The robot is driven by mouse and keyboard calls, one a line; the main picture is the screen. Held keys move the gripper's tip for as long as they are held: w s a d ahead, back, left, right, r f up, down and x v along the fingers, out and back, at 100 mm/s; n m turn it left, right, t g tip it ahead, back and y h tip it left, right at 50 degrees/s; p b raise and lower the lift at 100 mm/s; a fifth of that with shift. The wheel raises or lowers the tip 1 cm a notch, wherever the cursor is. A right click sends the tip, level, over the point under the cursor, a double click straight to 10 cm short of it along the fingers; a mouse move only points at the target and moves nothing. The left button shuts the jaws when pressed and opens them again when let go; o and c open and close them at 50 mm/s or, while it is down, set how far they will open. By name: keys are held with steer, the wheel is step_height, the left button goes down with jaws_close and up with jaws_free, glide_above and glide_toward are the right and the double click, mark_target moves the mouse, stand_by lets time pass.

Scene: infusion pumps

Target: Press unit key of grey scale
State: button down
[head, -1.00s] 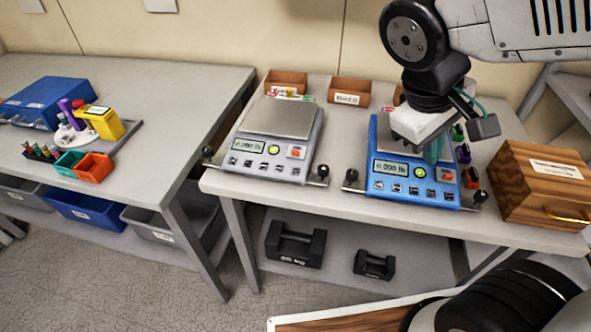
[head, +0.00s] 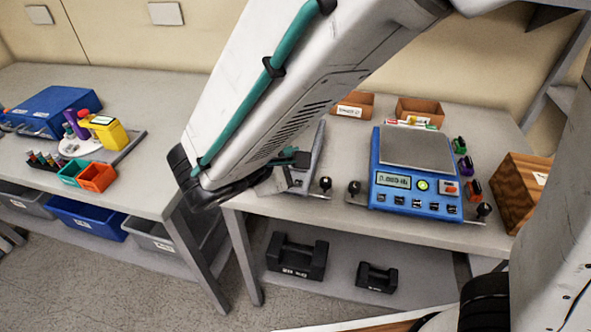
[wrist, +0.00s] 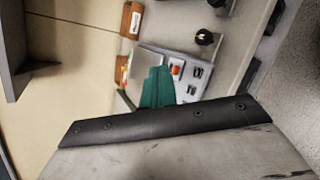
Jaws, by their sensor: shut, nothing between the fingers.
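The grey scale (head: 303,182) is mostly hidden behind my arm in the head view; only its right edge and front right corner show. My gripper (wrist: 158,88) has teal fingers, shut and empty, which overlap the scale in the wrist view. Teal fingertips of my gripper (head: 294,158) show beside my arm in the head view, over the scale's area. I cannot tell whether they touch it.
A blue scale (head: 415,206) with a lit display stands to the right. Small brown boxes (head: 420,112) stand behind it, and a wooden box (head: 517,190) stands at far right. Dark weights (head: 297,257) rest on the lower shelf. A yellow device (head: 106,131) stands on the left table.

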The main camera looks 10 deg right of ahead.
steer(key=shift+f, duration=0.15)
glide_toward(303, 177)
steer(key=shift+w+d+f, duration=0.3)
steer(key=shift+w+d, duration=0.45)
steer(key=shift+w, duration=0.05)
steer(key=shift+w+d+f, duration=0.35)
steer(key=shift+w+d, duration=0.4)
steer(key=shift+w, duration=0.05)
steer(key=shift+f, duration=0.1)
stand_by(0.8)
steer(key=shift+w+f, duration=0.1)
steer(key=shift+f, duration=0.2)
steer(key=shift+w+f, duration=0.1)
steer(key=shift+f, duration=0.2)
stand_by(0.6)
steer(key=shift+r, duration=0.7)
